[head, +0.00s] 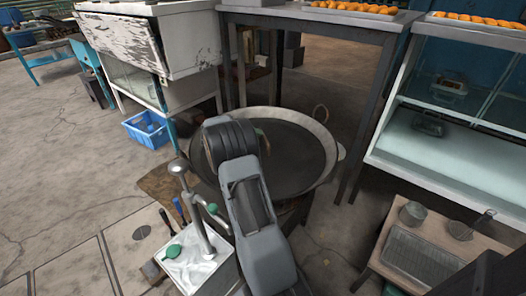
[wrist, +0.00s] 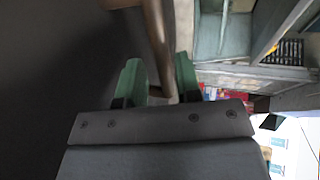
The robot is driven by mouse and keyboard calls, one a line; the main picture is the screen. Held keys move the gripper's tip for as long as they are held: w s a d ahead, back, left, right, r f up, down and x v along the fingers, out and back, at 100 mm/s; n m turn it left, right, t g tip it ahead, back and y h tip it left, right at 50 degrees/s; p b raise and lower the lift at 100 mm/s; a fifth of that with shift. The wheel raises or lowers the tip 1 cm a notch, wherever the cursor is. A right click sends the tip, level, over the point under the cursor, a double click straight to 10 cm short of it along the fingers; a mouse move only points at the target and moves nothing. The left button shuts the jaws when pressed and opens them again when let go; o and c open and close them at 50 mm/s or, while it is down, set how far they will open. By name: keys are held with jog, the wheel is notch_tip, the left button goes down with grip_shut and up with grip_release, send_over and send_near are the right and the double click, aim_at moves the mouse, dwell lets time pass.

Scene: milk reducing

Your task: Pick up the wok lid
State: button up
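A large round wok (head: 333,150) stands on the floor at the middle of the head view, with a pale rim and a dark, broad surface inside. I cannot tell from the frames whether that dark surface is the lid. In the wrist view, a brown handle bar (wrist: 158,35) runs down between the green fingers of my gripper (wrist: 160,78). The fingers are apart, with some space showing left of the bar. My arm hides most of the gripper in the head view. A dark surface (wrist: 50,80) fills the wrist view's left.
A dark metal table (head: 310,20) stands behind the wok, its leg close at right. A white cabinet (head: 130,45) and blue crate (head: 148,130) are at left. A wooden table (head: 450,240) is at lower right.

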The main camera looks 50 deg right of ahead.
aim_at(267, 136)
jog(key=shift+b+x, duration=1)
jog(key=shift+x, duration=1.75)
jog(key=shift+s+r, duration=0.1)
jog(key=shift+c, duration=0.3)
grip_shut()
jog(key=shift+a, duration=0.1)
jog(key=shift+r, duration=0.1)
